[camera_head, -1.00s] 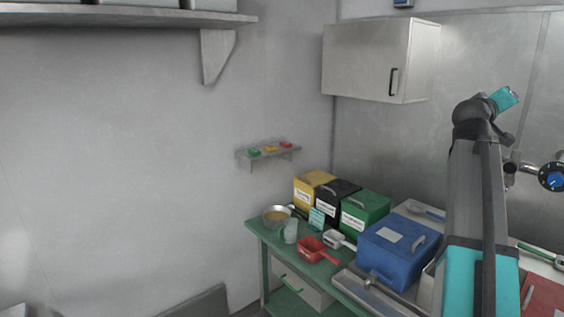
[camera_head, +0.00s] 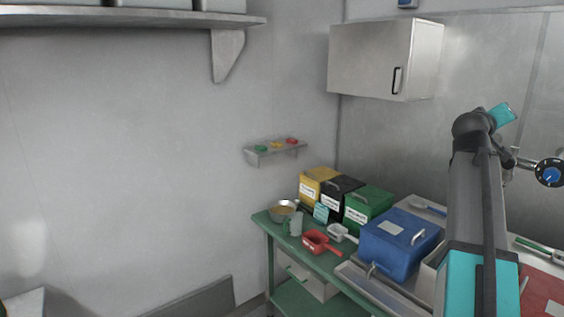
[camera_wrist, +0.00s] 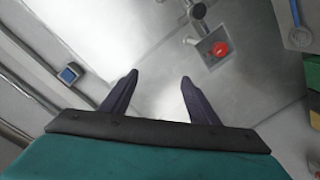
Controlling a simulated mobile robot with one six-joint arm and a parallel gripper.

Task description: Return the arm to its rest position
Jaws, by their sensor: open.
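My gripper shows in the wrist view (camera_wrist: 155,95) with its two dark fingers apart and nothing between them. It points at open space in front of a bright metal wall. In the head view my arm (camera_head: 475,200) stands raised at the right, its grey and teal links folded upward. The gripper's fingers cannot be made out in the head view.
A green table (camera_head: 283,235) carries a bowl (camera_head: 283,214), a red scoop (camera_head: 319,242), and yellow, black, green and blue boxes (camera_head: 398,240). A wall cabinet (camera_head: 370,60) hangs above. A red knob (camera_wrist: 220,49) is on the wall in the wrist view.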

